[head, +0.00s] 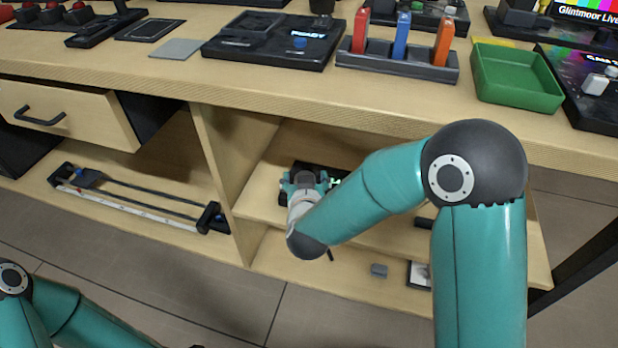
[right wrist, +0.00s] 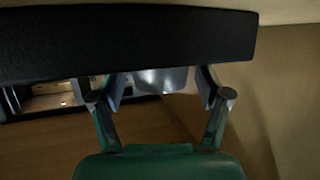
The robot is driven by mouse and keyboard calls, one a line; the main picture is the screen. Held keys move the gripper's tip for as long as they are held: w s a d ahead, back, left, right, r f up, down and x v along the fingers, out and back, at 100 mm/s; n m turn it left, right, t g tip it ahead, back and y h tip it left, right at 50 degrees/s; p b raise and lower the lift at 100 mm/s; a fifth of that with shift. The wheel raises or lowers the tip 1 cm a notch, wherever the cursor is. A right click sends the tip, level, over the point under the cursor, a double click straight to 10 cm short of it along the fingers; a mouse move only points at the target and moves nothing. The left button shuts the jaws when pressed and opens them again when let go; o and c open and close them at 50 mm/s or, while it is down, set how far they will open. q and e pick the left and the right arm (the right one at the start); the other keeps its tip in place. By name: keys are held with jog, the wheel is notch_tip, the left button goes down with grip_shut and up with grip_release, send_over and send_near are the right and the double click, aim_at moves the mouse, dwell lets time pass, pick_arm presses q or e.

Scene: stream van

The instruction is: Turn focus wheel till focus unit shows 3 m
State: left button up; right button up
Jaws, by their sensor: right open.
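My right arm reaches into the open shelf under the bench. My right gripper (head: 305,180) is in front of a dark unit (head: 338,174) with a small lit green patch, probably the focus unit; most of it is hidden behind my arm, and I cannot read a value. In the right wrist view my right gripper (right wrist: 160,92) is open, its two fingers spread. A grey-blue, shiny rounded piece (right wrist: 160,80) shows between them, perhaps the focus wheel; contact cannot be told. A black bar (right wrist: 130,42) crosses above the fingers. My left gripper is out of view.
A divider (head: 222,170) stands left of the shelf bay. A slider rail (head: 140,205) lies in the left bay. Above, the bench top holds a green tray (head: 550,103) and a rack (head: 430,70) of coloured pieces.

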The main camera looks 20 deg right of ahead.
jog(key=v, duration=1.2)
dwell(0.3)
